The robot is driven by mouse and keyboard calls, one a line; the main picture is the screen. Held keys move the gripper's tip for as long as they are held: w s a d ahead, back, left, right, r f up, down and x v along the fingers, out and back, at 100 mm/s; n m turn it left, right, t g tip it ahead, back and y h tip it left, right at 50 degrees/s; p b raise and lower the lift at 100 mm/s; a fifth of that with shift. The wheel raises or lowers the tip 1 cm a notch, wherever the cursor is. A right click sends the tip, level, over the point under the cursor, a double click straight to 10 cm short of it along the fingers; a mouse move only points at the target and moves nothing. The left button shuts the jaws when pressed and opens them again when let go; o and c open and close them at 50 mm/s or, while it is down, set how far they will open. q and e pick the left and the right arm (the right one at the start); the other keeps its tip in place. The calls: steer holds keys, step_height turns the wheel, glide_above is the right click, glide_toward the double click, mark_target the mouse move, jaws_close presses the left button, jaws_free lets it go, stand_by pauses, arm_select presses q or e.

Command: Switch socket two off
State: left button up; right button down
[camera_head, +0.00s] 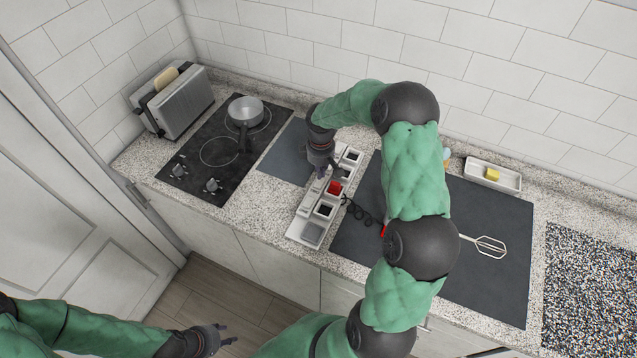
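A white power strip (311,211) lies on the counter, running from back right to front left, with several dark square sockets and a red part (334,188) near its middle. I cannot tell whether the red part is a plug or a switch. My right gripper (322,171) reaches over from the right and points down at the left edge of the strip, towards its back half. Its fingers are small and dark, and I cannot tell their opening or whether they touch. The switch states are too small to read. My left gripper (225,334) is low at the front, away from the counter, its fingers apart and empty.
A black coiled cord (362,211) runs from the strip towards a whisk (487,245) on a dark mat (490,294), partly behind my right arm. A hob (205,178) with a pot (245,112) and a toaster (180,101) stand left. A white tray (508,180) is back right.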

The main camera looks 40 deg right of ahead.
steer(key=shift+f+b, duration=0.7)
steer(key=shift+f, duration=0.45)
stand_by(0.6)
steer(key=shift+r+p, duration=2.35)
steer(key=shift+r, duration=1.25)
